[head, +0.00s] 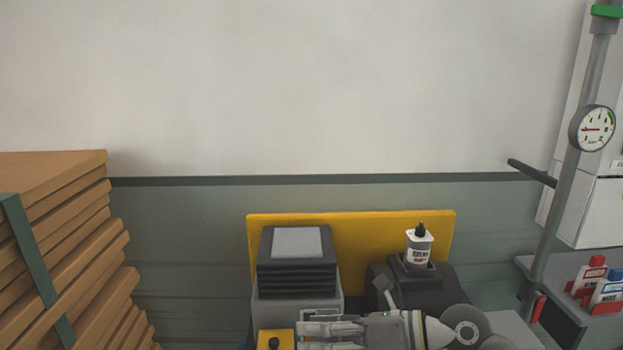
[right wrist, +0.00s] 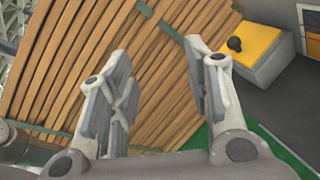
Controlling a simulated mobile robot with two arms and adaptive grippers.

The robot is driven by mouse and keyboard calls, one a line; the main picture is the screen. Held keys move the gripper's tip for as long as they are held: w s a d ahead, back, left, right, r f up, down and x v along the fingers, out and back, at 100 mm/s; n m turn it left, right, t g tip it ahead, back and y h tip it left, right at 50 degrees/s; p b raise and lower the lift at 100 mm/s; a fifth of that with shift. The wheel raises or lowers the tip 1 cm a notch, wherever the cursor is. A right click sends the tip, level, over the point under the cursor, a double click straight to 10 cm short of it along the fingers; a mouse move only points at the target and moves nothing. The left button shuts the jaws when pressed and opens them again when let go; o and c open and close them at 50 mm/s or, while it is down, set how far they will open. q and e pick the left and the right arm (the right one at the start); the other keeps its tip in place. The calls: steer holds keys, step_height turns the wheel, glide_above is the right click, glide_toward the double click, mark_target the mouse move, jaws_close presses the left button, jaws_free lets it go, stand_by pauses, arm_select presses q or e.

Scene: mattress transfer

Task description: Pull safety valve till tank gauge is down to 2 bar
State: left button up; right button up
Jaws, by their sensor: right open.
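A round white gauge (head: 592,128) with a red needle pointing left sits on a grey upright pipe at the right of the head view. Its numbers are too small to read, and I cannot tell if it is the tank's gauge. I cannot make out a safety valve or a tank for certain. My right gripper (head: 305,330) lies at the bottom middle of the head view, pointing left. In the right wrist view my right gripper (right wrist: 155,85) is open, with nothing between its fingers. My left gripper is not in view.
A strapped stack of brown boards (head: 50,225) stands at the left. A grey ribbed machine (head: 297,275) and a white bottle (head: 419,245) stand before a yellow panel (head: 365,232). A yellow-topped box (right wrist: 250,50) carries a black knob (right wrist: 234,44). Small bottles (head: 590,277) stand at the right.

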step_height(320, 180, up, 8)
steer(key=m+t+y, duration=0.4)
steer(key=m+t, duration=0.2)
steer(key=m, duration=0.1)
steer(key=w+d+m+t+h, duration=0.2)
steer(key=d+m+t+h, duration=0.35)
steer(key=m+t, duration=0.55)
steer(key=s+d+f+m+g+h, duration=0.2)
steer(key=d+f+m+g+h, duration=0.2)
steer(key=d+f+m+h, duration=1.2)
steer(key=s+f+m+g+y, duration=0.2)
steer(key=s+f+m+g, duration=0.4)
steer(key=s+f, duration=0.35)
steer(key=s+a+f+m+g+y, duration=0.1)
steer(key=s+f+g, duration=0.3)
steer(key=s, duration=0.3)
steer(key=s+a+f+m+g, duration=0.1)
steer(key=s+a+f+g, duration=0.2)
steer(key=s, duration=0.4)
step_height(320, 180, down, 28)
steer(key=s+d+f+g, duration=0.1)
steer(key=s+d, duration=0.1)
steer(key=s+d+f+g, duration=0.1)
steer(key=s+d+f, duration=0.1)
steer(key=s+f, duration=1.2)
steer(key=shift+s+d+f+g, duration=0.2)
steer(key=shift+s+f+g, duration=0.1)
steer(key=shift+s, duration=0.95)
